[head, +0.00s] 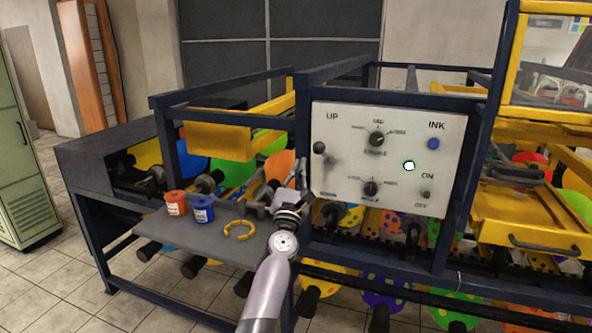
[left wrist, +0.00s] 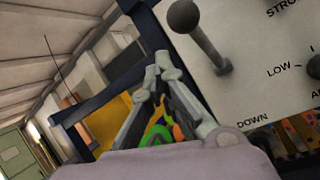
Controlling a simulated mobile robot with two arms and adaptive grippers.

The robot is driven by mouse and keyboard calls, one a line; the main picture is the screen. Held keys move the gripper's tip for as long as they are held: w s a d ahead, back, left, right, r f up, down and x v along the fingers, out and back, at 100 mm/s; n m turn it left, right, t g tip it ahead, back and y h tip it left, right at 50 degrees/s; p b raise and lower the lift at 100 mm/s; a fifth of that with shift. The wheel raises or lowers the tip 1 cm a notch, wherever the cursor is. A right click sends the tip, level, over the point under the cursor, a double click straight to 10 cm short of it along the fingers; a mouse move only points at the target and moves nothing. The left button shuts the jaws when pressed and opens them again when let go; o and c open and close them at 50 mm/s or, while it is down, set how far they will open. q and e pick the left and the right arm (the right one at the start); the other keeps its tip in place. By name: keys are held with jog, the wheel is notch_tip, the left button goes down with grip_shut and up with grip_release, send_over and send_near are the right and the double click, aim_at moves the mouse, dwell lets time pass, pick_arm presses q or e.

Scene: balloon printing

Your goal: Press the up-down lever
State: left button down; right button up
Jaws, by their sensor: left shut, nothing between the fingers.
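The up-down lever (head: 319,148) is a dark ball-ended stick on the left side of the white control panel (head: 345,185), just below the word UP. In the left wrist view the lever (left wrist: 184,16) shows large, its shaft slanting to the panel, with DOWN printed lower. My left gripper (head: 299,172) is just left of the panel, lower than the lever's ball. Its fingers (left wrist: 164,66) are shut with nothing between them. They appear apart from the lever in the left wrist view. My right gripper is not in view.
The panel also carries two black dials (head: 376,139), a blue INK button (head: 433,144), a lit green-white light (head: 409,166) and an ON/OFF switch (head: 426,195). Dark blue frame posts edge the panel. A grey shelf on the left holds a red jar (head: 175,203), a blue jar (head: 203,209) and a yellow ring (head: 239,230).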

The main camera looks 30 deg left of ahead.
pick_arm(q)
jog(key=s+d+r+p, duration=0.3)
jog(key=s+r+p, duration=0.2)
jog(key=s+p, duration=0.2)
jog(key=shift+s+d+r+p, duration=0.15)
jog(key=shift+s+r+p, duration=0.2)
jog(key=shift+p, duration=0.9)
jog(key=shift+w+d, duration=0.1)
